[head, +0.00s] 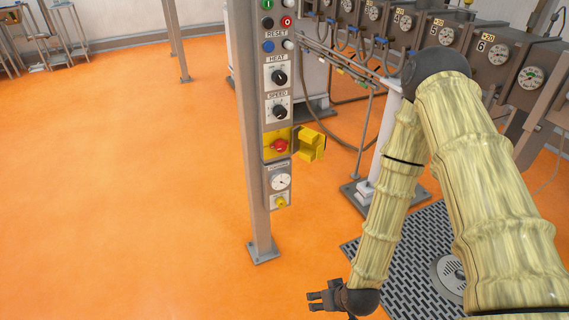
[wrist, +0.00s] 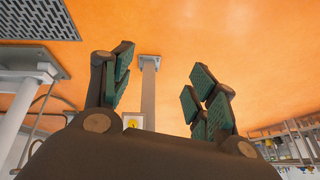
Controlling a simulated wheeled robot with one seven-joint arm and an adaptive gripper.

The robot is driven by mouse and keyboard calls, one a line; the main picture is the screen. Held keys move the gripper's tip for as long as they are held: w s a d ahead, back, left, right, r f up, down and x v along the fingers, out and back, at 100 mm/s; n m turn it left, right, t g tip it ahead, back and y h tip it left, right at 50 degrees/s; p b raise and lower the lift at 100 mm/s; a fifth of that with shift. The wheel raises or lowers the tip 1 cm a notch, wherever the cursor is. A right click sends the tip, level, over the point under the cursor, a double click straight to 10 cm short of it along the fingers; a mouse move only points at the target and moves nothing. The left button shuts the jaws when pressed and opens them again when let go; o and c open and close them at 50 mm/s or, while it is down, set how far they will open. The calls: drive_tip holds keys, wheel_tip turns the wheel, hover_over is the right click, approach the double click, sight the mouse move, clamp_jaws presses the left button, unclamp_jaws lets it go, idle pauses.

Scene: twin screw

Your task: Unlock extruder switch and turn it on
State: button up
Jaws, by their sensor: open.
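The control panel (head: 278,95) is mounted on a grey post. Low on it, a red switch (head: 280,146) sits on a yellow plate, uncovered. A yellow cover (head: 311,144) stands out to the right of the plate and looks swung open. I cannot tell the switch's on or off state. My gripper (head: 318,299) is low, below and to the right of the panel, apart from it. Its fingers are spread and empty, as the wrist view (wrist: 163,70) also shows. There, the panel's lower yellow part (wrist: 133,122) shows beyond the palm.
The panel also has a HEAT knob (head: 279,77), a SPEED knob (head: 279,111), a gauge (head: 280,182) and several buttons. The extruder machine (head: 490,62) stands at the upper right. A floor grate (head: 405,265) lies on the right. The orange floor (head: 120,200) at left is clear.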

drive_tip(key=w+a+r+n+t+y+b, duration=0.1)
drive_tip(key=w+a+t+b, duration=0.15)
drive_tip(key=w, duration=0.45)
drive_tip(key=w+a+r+t+b, duration=0.1)
drive_tip(key=w+b, duration=0.2)
drive_tip(key=w, duration=0.3)
drive_tip(key=n+t+y+b, duration=0.3)
drive_tip(key=t+b, duration=0.6)
drive_tip(key=b, duration=0.1)
approach(282, 149)
drive_tip(key=b+x, duration=0.1)
drive_tip(key=x, duration=0.7)
drive_tip(key=shift+b, duration=0.4)
drive_tip(key=shift+r, duration=0.1)
drive_tip(key=c, duration=1)
